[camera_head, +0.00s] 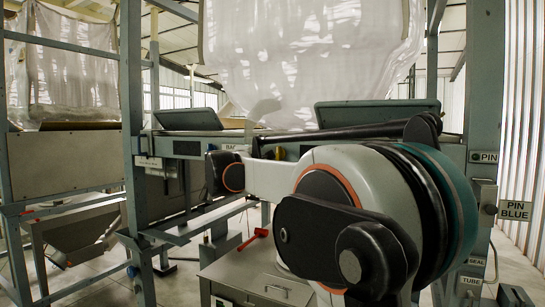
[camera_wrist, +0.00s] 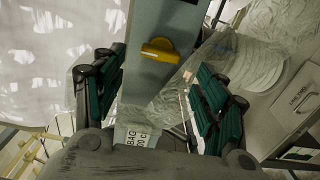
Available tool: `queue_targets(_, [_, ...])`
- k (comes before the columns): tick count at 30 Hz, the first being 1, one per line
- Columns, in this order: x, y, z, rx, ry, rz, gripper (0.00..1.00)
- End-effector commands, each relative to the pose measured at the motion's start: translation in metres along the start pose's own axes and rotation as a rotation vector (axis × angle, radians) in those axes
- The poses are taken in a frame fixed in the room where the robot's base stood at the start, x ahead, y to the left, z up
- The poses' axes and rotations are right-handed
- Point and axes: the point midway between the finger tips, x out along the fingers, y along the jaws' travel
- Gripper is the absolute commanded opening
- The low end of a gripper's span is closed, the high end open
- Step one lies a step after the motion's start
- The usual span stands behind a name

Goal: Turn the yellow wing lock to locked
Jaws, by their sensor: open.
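The yellow wing lock (camera_wrist: 160,50) shows in the wrist view, on the face of a grey-green steel post or beam. Its wing lies roughly crosswise to the beam. My gripper (camera_wrist: 160,88) is open, with one dark green-padded finger on each side of the beam in the picture. The lock appears between and beyond the fingertips, and nothing is held.
A white bulk bag (camera_head: 310,60) hangs in the frame above dark tilted panels. A grey cabinet (camera_head: 255,280) with a red-handled tool (camera_head: 253,239) stands below. Clear plastic film (camera_wrist: 195,75) hangs close to the right finger.

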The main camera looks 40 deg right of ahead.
Motion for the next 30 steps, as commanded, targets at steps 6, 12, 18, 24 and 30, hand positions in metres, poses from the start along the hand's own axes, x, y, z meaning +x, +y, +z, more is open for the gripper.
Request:
queue_targets(6, [-0.020, 0.000, 0.000, 0.000, 0.000, 0.000, 0.66])
queue_targets(12, [-0.024, 0.000, 0.000, 0.000, 0.000, 0.000, 0.66])
queue_targets(18, [-0.024, 0.000, 0.000, 0.000, 0.000, 0.000, 0.66])
queue_targets(24, [-0.023, 0.000, 0.000, 0.000, 0.000, 0.000, 0.66])
queue_targets(30, [-0.039, -0.029, 0.004, 0.036, 0.015, -0.053, 0.66])
